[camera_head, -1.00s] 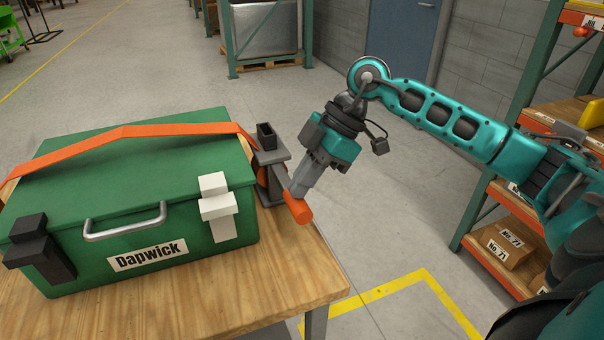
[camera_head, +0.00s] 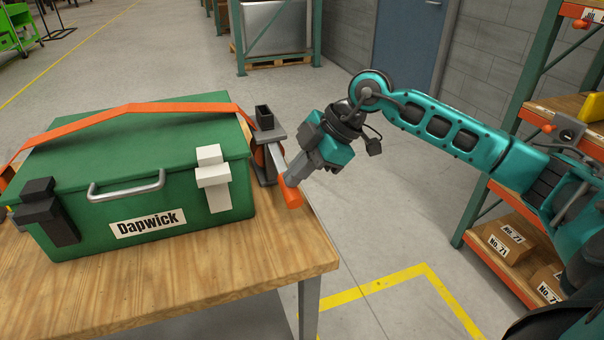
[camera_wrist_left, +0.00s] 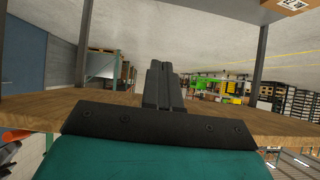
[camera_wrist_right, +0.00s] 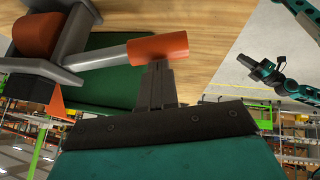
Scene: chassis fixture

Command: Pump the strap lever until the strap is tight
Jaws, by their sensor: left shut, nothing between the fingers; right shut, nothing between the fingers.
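An orange strap (camera_head: 130,110) runs over the green chest (camera_head: 130,155) and sags loosely arched above its lid. At the chest's right end it meets a grey strap ratchet (camera_head: 266,140). The ratchet's lever ends in an orange handle (camera_head: 289,191), which points down toward the front right. My right gripper (camera_head: 294,182) is shut and empty, its fingertips at the handle. In the right wrist view the fingertips (camera_wrist_right: 157,68) touch or nearly touch the orange handle (camera_wrist_right: 158,48). My left gripper (camera_wrist_left: 164,68) is shut and empty in the left wrist view, near a wooden tabletop edge.
The chest stands on a wooden table (camera_head: 190,285), with a black latch (camera_head: 45,212) and a white latch (camera_head: 213,180) on its front. A shelf rack (camera_head: 500,200) with boxes stands at the right. The floor between is clear.

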